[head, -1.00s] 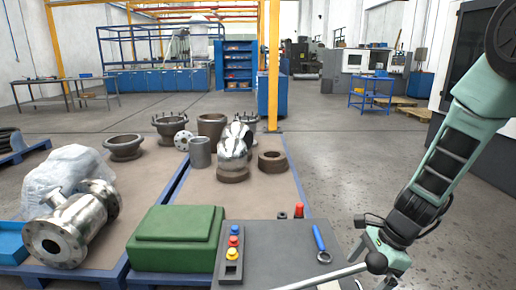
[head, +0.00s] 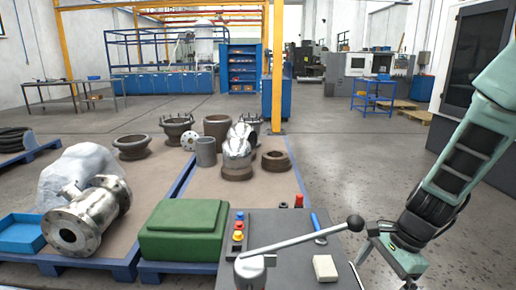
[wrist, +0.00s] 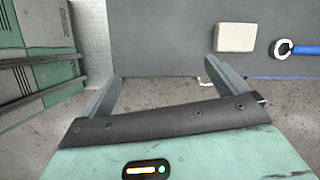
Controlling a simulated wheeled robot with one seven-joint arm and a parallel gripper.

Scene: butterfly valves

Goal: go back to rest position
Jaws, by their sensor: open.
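My gripper (wrist: 162,85) is open in the wrist view, with nothing between its two fingers. Its tips are close to the edge of a dark grey panel top. In the head view my arm comes down from the right, with the gripper low and right of the panel, partly cut off by the bottom edge. A metal lever with a dark ball knob (head: 355,223) rises to the right from a silver hub (head: 252,268) on the panel (head: 290,255). The ball is beside my gripper, apart from it in the picture.
A green box (head: 183,228) and metal valve parts (head: 88,217) stand on pallets to the left.

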